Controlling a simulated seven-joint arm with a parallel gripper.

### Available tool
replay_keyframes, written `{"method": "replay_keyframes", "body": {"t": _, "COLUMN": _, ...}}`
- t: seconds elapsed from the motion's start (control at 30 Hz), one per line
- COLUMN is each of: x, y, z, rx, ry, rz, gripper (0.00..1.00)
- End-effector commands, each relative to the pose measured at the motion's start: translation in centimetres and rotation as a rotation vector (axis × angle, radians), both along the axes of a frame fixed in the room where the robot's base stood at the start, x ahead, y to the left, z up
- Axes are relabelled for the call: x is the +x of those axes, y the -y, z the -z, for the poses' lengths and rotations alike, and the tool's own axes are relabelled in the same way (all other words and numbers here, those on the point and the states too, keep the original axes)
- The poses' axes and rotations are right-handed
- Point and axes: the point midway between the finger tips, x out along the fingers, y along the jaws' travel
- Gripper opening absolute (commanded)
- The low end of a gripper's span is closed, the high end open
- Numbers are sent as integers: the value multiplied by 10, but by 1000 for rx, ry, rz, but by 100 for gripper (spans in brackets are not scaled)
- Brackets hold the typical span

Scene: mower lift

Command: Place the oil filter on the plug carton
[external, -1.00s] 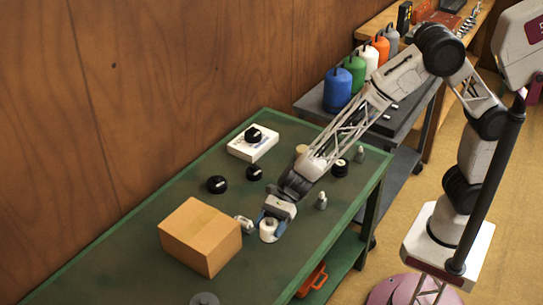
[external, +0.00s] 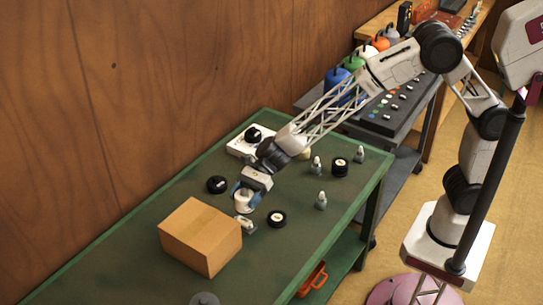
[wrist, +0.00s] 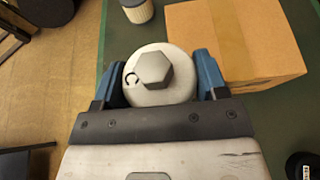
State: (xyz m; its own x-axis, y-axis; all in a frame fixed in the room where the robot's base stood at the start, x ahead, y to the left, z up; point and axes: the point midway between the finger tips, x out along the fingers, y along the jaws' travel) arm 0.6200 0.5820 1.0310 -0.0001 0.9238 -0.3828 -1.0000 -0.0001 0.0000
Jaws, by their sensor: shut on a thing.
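My gripper (external: 244,199) is shut on a pale, round oil filter with a hex nut on top (wrist: 153,72). The filter also shows in the external view (external: 243,201), between the blue fingers. A brown cardboard box (external: 200,236), likely the plug carton, sits on the green table in front and to the left of my gripper. Its top looks bare. In the wrist view the box (wrist: 240,40) is at the upper right, beside the right finger. The filter is apart from the box; its exact height above the table is hard to tell.
A small pale part (external: 246,224) lies beside the box. The near left table (external: 120,250) is clear.

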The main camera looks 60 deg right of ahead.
Motion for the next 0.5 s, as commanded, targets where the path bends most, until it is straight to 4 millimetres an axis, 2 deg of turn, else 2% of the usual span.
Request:
{"method": "replay_keyframes", "body": {"t": 0.23, "x": 14, "y": -14, "z": 2, "rx": 0, "ry": 0, "rz": 0, "gripper": 36}}
{"method": "replay_keyframes", "body": {"t": 0.5, "x": 40, "y": -38, "z": 6, "rx": 0, "ry": -1, "rz": 0, "gripper": 36}}
